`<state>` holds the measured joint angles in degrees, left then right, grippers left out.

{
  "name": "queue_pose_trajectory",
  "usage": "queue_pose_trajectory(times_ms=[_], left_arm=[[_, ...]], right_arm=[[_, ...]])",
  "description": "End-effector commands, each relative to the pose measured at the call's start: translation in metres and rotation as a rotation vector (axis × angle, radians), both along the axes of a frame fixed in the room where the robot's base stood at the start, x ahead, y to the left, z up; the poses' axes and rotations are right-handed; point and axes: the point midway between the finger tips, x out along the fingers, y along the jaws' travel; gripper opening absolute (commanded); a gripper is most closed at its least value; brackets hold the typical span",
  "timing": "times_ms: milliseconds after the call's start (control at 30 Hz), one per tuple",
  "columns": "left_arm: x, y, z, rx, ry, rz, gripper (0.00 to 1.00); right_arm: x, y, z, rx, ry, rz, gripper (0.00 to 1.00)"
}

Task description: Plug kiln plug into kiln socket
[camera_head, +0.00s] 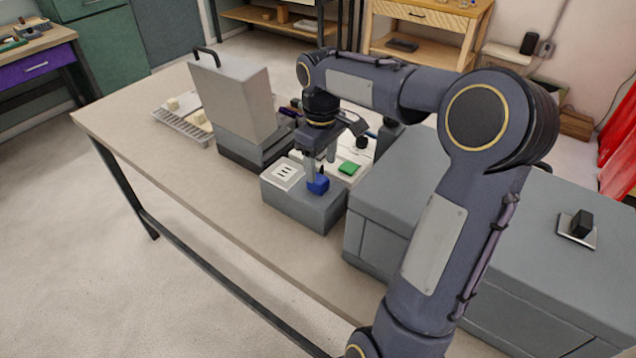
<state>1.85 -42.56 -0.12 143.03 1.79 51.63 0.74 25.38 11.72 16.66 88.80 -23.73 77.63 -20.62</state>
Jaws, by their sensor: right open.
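A small blue block (318,184), which may be the kiln plug, is at the top of a low grey box (303,213) on the table. A white plate with dark slots (284,173), which looks like the kiln socket, lies on the same box, left of the blue block. My right gripper (319,174) points down at the blue block with its jaws open. Its fingertips are at the block and partly hide it; I cannot tell whether they touch it. My left gripper is not in view.
A grey kiln-like box with a raised lid (232,95) stands behind. A slatted rack (184,124) with pale blocks is at its left. A green block (349,168) lies close to my gripper. A large grey cabinet (540,240) at right carries a black piece on a pale plate (581,225).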

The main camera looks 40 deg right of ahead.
Motion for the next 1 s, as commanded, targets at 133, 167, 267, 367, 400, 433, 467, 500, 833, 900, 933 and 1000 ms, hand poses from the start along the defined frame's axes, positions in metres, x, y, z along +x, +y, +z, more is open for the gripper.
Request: queue_pose_trajectory(times_ms=[133,167,267,367,400,433,467,500,833,900,933,1000], left_arm=[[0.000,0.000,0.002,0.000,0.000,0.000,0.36],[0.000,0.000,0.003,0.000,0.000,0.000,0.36],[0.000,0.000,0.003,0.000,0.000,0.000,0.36],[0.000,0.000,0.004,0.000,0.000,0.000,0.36],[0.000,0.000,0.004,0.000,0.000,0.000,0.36],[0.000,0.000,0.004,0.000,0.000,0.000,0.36],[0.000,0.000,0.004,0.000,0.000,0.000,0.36],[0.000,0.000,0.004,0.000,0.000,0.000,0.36],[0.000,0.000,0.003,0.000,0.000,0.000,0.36],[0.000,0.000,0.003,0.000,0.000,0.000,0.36],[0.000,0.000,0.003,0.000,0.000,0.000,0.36],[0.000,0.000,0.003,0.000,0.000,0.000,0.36]], right_arm=[[0.001,0.004,-0.018,0.003,0.005,0.001,0.58],[0.001,0.005,-0.023,0.002,0.007,0.002,0.58],[0.002,0.006,-0.039,0.001,0.006,0.000,0.58],[0.003,0.006,-0.048,0.001,0.002,0.000,0.58],[0.002,0.006,-0.050,0.001,0.002,0.000,0.58],[0.002,0.006,-0.051,0.001,0.002,0.000,0.58],[0.003,0.006,-0.051,0.000,0.002,0.000,0.58],[0.003,0.006,-0.051,0.001,0.001,0.000,0.58],[0.003,0.006,-0.051,0.001,0.001,0.000,0.49],[0.003,0.006,-0.051,0.001,0.001,0.000,0.40],[0.003,0.006,-0.051,0.001,0.001,0.000,0.36],[0.003,0.006,-0.051,0.001,0.001,0.000,0.27]])
